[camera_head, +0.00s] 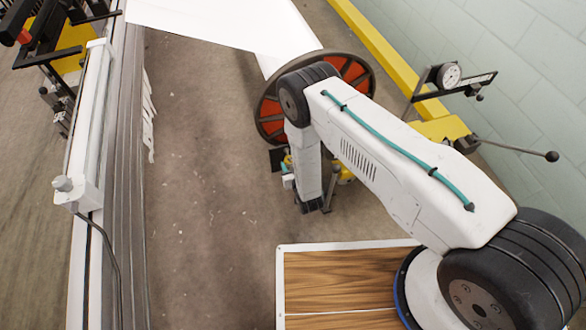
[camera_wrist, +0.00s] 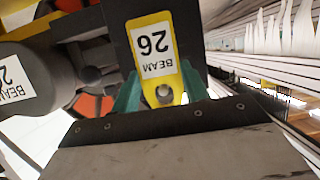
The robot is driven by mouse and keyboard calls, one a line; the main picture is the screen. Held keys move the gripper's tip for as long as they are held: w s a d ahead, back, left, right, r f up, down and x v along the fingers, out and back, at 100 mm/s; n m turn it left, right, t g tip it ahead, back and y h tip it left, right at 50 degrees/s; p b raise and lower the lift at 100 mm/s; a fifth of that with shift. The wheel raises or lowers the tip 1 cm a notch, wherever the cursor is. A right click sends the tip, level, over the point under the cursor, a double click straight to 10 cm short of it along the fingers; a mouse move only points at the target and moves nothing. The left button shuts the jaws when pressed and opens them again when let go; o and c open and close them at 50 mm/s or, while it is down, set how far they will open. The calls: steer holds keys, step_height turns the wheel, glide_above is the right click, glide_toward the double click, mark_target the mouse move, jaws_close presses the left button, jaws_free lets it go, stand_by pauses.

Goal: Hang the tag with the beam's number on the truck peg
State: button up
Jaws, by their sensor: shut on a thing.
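The yellow tag (camera_wrist: 151,30) shows close up in the wrist view, its white label reading BEAM 26 upside down. My gripper (camera_wrist: 163,98) is shut on the tag, with a green fingertip on each side of its lower end. A round grey shape shows at the tag's hole; I cannot tell whether it is the truck peg passing through. A dark plate stands right behind the tag. In the head view the arm hides most of the area around my gripper, and the peg cannot be made out.
A grey cylinder with a partly cut-off BEAM label (camera_wrist: 12,82) is at the left of the wrist view. In the head view, the red-and-black beam flange (camera_head: 270,108) stands behind the arm, near a yellow rail (camera_head: 375,40). Open floor (camera_head: 205,180) lies left of the arm.

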mark_target(290, 163)
steer(key=shift+w+a, duration=0.25)
steer(key=shift+w, duration=0.6)
steer(key=shift+w+a+f, duration=0.15)
steer(key=shift+w+f, duration=0.4)
steer(key=shift+f, duration=0.05)
steer(key=o, duration=1)
steer(key=shift+o, duration=0.2)
